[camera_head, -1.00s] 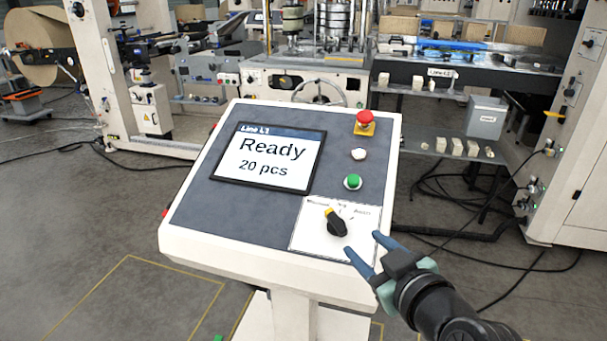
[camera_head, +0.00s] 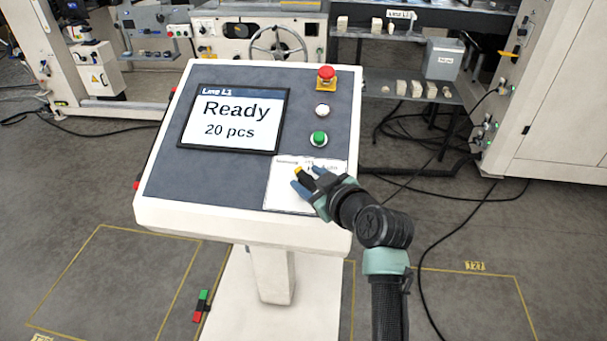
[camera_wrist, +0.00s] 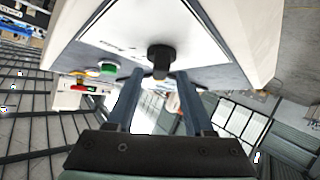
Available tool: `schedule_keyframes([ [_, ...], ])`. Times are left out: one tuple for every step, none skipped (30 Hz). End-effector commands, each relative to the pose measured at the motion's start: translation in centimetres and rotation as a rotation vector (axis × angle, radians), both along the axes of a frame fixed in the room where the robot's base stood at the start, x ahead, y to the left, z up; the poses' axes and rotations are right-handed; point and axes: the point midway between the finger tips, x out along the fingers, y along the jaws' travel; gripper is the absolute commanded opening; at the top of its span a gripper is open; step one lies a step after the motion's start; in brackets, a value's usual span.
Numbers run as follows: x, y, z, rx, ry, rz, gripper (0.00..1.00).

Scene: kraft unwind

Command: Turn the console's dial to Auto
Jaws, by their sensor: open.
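The console (camera_head: 235,170) has a sloped grey panel, and its screen (camera_head: 232,120) reads "Line L1, Ready, 20 pcs". The black dial (camera_head: 305,176) with a yellow tip sits on a white plate at the panel's lower right. Its yellow tip points up-left, toward the left-hand label; the labels are too small to read surely. My gripper (camera_head: 309,180) is at the dial with blue fingers open, partly hiding dial and plate. In the wrist view the dial (camera_wrist: 160,54) shows between and just beyond the open fingertips (camera_wrist: 160,73); I cannot tell whether they touch it.
A green button (camera_head: 318,138), a white button (camera_head: 322,110) and a red emergency stop (camera_head: 326,76) stand in a column above the dial. Machines stand behind the console. Cables lie on the floor at the right.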

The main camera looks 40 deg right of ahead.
Motion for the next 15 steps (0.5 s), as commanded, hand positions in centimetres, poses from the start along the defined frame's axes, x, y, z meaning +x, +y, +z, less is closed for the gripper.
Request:
schedule_keyframes([
  [0.7,-0.1,-0.2,0.0,0.0,0.001,0.53],
  [1.0,-0.2,-0.4,0.0,0.0,0.001,0.53],
  [1.3,-0.3,-0.5,0.0,0.0,0.001,0.53],
  [1.6,-0.4,-0.6,0.0,0.0,0.001,0.53],
  [1.8,-0.4,-0.7,0.0,0.0,0.0,0.53],
  [2.0,-0.5,-0.8,0.0,0.0,0.0,0.53],
  [2.1,-0.5,-0.8,0.0,0.0,0.0,0.53],
  [2.3,-0.6,-0.9,-0.001,0.0,0.0,0.53],
  [2.4,-0.6,-0.9,-0.001,0.0,-0.001,0.53],
  [2.4,-0.6,-1.0,-0.001,0.0,-0.001,0.53],
  [2.5,-0.6,-1.0,-0.001,0.0,-0.001,0.53],
  [2.5,-0.6,-1.0,0.0,0.0,-0.001,0.53],
  [2.5,-0.6,-1.0,-0.001,0.0,-0.001,0.53],
  [2.5,-0.6,-1.0,-0.001,0.0,-0.001,0.53],
  [2.5,-0.6,-1.0,-0.001,0.0,-0.001,0.53],
])
